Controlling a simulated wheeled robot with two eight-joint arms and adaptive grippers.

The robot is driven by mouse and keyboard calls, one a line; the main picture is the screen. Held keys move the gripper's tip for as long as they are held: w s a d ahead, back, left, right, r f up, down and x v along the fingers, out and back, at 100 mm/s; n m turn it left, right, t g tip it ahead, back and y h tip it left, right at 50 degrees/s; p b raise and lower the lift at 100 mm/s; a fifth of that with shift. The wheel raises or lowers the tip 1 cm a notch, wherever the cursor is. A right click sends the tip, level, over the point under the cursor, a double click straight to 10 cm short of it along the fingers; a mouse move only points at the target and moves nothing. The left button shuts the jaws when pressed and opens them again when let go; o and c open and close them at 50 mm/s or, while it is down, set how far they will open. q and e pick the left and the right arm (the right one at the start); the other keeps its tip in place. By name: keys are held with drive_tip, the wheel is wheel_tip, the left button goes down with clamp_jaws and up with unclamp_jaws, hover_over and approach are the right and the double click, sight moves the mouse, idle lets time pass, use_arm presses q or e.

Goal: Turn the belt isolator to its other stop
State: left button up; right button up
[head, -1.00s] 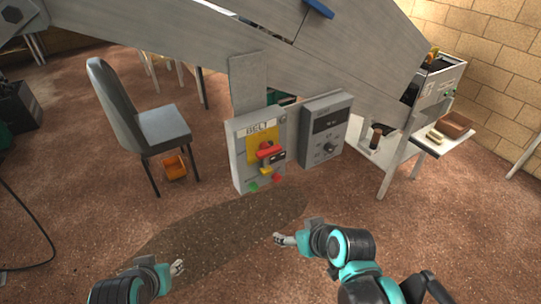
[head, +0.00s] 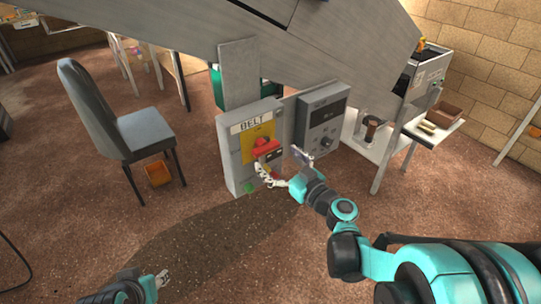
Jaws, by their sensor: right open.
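The belt isolator (head: 264,147) is a red rotary handle on a yellow plate, on the front of a grey box labelled BELT (head: 235,150). My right gripper (head: 264,170) is open, with its pale fingers just below and in front of the red handle. I cannot tell whether the fingers touch the handle. They hide the lower part of the isolator. A green button (head: 249,188) shows at the box's lower edge. My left gripper (head: 163,278) is low at the bottom left, far from the box; its finger opening is too small to judge.
A grey control panel with a knob (head: 322,130) stands right of the isolator box. A large grey chute (head: 330,50) hangs above. A grey chair (head: 140,130) and an orange bin (head: 158,173) stand to the left. The floor in front is clear.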

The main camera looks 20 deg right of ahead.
sight(264, 149)
drive_tip(key=shift+x, duration=1.45)
drive_tip(key=c, duration=1.2)
drive_tip(key=shift+o, duration=0.2)
